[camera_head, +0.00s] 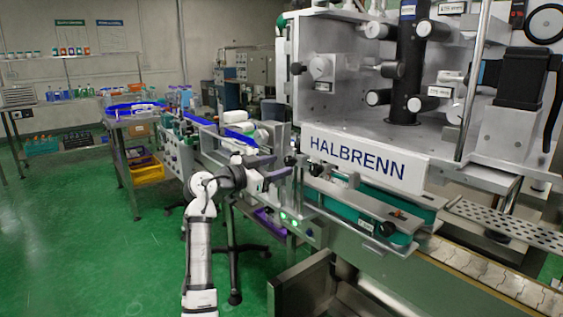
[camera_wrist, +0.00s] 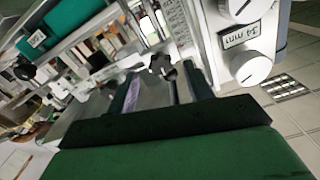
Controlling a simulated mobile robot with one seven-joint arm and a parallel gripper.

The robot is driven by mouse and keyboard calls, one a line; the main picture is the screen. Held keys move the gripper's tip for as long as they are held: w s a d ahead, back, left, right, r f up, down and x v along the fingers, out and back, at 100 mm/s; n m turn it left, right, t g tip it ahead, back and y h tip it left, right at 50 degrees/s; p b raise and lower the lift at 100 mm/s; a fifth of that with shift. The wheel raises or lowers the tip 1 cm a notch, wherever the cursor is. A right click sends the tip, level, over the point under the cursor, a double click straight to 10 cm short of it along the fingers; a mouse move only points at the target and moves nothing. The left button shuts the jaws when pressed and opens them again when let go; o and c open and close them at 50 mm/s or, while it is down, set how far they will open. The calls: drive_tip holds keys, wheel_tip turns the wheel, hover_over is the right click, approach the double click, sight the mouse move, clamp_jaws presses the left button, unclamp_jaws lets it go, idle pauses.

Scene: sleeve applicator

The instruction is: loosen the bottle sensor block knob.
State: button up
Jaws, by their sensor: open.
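A black lobed knob (camera_wrist: 162,66) shows in the wrist view, just beyond and between my fingertips. It appears to be the sensor block knob, but no label on it can be read. My gripper (camera_wrist: 164,82) is open, with one dark finger on each side of an empty gap. I see no contact with the knob. In the head view my gripper (camera_head: 277,174) reaches right to the conveyor side, near a small black knob (camera_head: 290,160). I cannot tell for certain that this is the same knob. The sensor block itself is not clearly made out.
A white housing with round dials and a "34 mm" label (camera_wrist: 240,37) stands close right of my fingers. Another black knob (camera_wrist: 24,71) is at left. The HALBRENN machine (camera_head: 365,158) and its green-sided rails (camera_head: 340,205) fill the right. Green floor (camera_head: 80,210) is free at left.

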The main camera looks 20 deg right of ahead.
sight(289, 161)
drive_tip(key=shift+x, duration=1.25)
drive_tip(key=c, duration=1)
drive_tip(key=shift+o, duration=0.2)
